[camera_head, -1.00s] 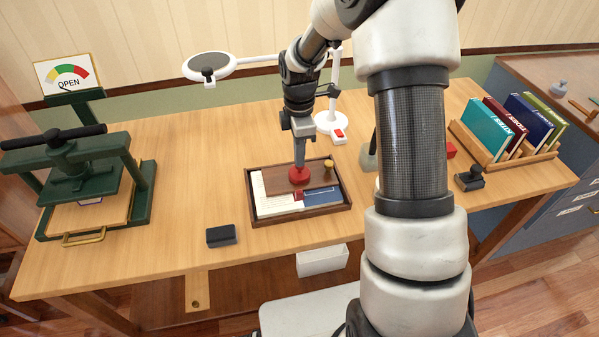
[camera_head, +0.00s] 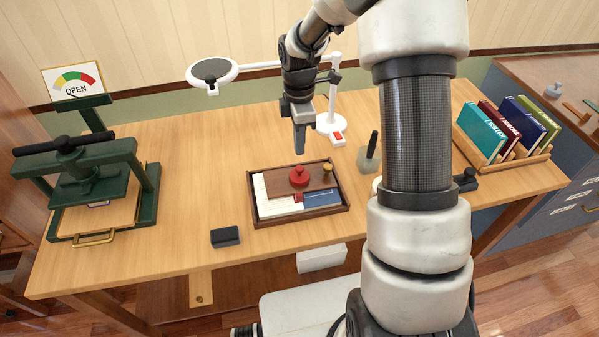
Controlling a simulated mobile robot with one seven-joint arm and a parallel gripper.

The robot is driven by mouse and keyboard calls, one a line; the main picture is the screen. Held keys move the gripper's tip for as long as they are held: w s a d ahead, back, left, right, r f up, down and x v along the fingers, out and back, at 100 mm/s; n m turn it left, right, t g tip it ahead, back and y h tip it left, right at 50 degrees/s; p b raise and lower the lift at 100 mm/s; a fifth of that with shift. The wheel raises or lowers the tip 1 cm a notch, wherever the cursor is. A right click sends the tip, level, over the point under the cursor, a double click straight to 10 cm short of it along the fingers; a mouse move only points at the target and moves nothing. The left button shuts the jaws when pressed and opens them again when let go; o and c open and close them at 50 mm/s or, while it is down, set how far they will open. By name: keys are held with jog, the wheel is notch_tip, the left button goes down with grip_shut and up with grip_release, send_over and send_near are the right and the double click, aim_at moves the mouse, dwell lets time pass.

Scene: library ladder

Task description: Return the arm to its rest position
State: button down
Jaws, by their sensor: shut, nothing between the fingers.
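My gripper (camera_head: 299,148) is shut and empty. It hangs pointing down above the back edge of the wooden tray (camera_head: 300,215), clear of the red knob (camera_head: 299,176). The knob sits on a brown wooden board (camera_head: 280,187) in the tray. My arm comes in from the top of the picture, and its thick forearm hides part of the table on the right.
A green press (camera_head: 90,185) with an OPEN gauge stands at the left. A white magnifier lamp (camera_head: 213,71) is behind my gripper. A book rack (camera_head: 510,165) stands at the right. A dark block (camera_head: 225,236) lies near the front edge.

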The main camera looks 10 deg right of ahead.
jog(key=shift+r, duration=0.5)
jog(key=s+r+m+t+p, duration=0.15)
jog(key=s+r+m, duration=0.3)
jog(key=r, duration=0.55)
jog(key=s+r+m+t+p, duration=0.15)
jog(key=s+r+m, duration=0.35)
jog(key=r, duration=0.5)
jog(key=s+r+m+t+p, duration=0.1)
jog(key=s+r+m, duration=0.3)
jog(key=s, duration=0.3)
jog(key=s+r+m+t+p, duration=0.1)
jog(key=s+r+m, duration=0.3)
jog(key=s, duration=0.4)
jog(key=shift+s+t+p, duration=0.3)
jog(key=shift+p, duration=0.2)
jog(key=shift+m, duration=0.25)
